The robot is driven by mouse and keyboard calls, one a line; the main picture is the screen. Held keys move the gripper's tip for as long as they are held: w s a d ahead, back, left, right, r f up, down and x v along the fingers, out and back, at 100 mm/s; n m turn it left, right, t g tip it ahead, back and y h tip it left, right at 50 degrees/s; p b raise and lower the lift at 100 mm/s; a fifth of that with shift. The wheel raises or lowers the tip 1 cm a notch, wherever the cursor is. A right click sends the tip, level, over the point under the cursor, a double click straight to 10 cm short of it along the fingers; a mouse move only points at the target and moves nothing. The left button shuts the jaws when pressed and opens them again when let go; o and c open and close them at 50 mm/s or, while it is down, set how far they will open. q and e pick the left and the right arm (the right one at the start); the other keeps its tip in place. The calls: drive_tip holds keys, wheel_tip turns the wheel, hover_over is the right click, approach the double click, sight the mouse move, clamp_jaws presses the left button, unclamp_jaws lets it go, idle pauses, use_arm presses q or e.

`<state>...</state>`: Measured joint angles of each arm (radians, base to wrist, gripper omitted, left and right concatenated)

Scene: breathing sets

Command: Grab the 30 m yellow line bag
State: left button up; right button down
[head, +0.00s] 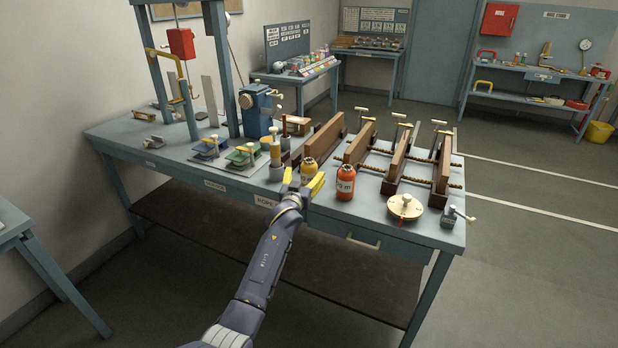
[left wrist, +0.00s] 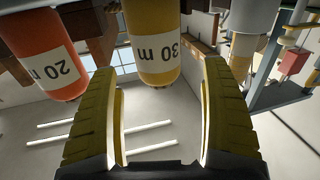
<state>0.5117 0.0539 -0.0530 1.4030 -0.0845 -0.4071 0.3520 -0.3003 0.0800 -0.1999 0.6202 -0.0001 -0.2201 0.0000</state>
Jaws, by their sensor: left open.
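The yellow line bag (head: 308,168), a rounded cylinder, stands upright near the front edge of the workbench. Its label reads "30 m" in the left wrist view (left wrist: 155,48), which shows things upside down. My left gripper (head: 303,184) is open at the front of this bag, its yellow-padded fingers spread to either side. In the left wrist view the bag is between and beyond the fingertips; I cannot tell whether they touch it. The gripper hides the bag's lower part in the head view. My right gripper is not in view.
An orange bag (head: 346,184) marked "20 m" stands close to the right of the yellow one. To the left are a grey cylinder with a yellow-topped post (head: 276,165) and small clamped devices. Wooden boards (head: 358,145) stand behind. A round disc (head: 405,207) lies farther right.

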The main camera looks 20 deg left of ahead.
sight(309, 167)
use_arm(q)
drive_tip(key=shift+w, duration=2.5)
drive_tip(key=shift+c, duration=0.2)
drive_tip(key=shift+r, duration=0.1)
drive_tip(key=c, duration=1.6)
drive_tip(key=shift+r, duration=0.1)
wheel_tip(309, 167, up, 19)
